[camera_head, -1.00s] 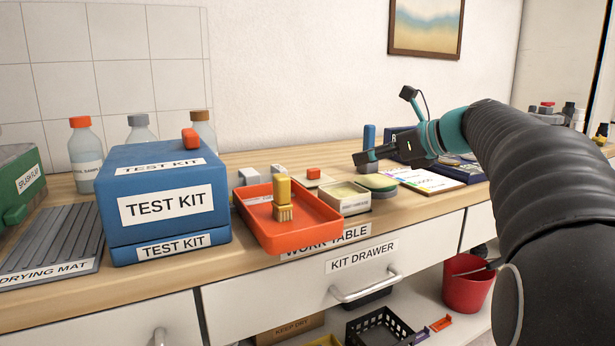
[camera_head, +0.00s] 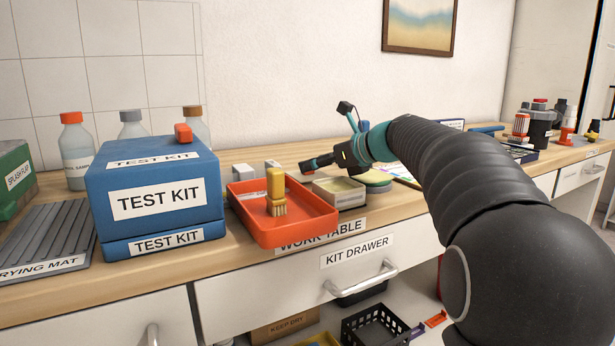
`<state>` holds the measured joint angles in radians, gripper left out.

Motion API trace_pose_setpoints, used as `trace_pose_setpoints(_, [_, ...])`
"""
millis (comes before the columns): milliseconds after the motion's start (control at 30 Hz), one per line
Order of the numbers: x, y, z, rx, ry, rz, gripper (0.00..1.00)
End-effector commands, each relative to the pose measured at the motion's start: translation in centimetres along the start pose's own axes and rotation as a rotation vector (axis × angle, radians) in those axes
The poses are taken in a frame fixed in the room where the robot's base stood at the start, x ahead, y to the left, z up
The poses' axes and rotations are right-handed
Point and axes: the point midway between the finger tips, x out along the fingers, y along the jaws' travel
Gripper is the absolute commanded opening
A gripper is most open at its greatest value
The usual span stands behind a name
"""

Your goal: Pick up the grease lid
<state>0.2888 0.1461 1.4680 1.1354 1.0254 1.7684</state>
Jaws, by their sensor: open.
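The open grease tub (camera_head: 339,192), a square box with pale contents, stands on the work table just right of the orange tray. The likely grease lid (camera_head: 301,180), a pale flat piece with a red knob, lies behind the tray's right end. It is mostly hidden now by my gripper and the tray. My gripper (camera_head: 307,165) is open and empty, pointing left, low over the table. It appears above or just behind the lid; I cannot tell whether it touches.
The orange tray (camera_head: 318,222) holds a yellow brush (camera_head: 276,192). A blue test kit box (camera_head: 155,195) stands left of it. Small grey blocks (camera_head: 244,171) sit behind the tray. A round green-and-yellow pad (camera_head: 374,178) lies right of the tub, under my arm.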

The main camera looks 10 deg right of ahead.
Motion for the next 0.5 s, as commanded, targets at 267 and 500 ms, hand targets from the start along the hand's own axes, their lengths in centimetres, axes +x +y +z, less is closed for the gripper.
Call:
trace_pose_setpoints(267, [1.34,-0.04,0.00,0.000,0.000,-0.001,0.65])
trace_pose_setpoints(500, [1.32,-0.04,-0.02,0.000,0.000,0.000,0.20])
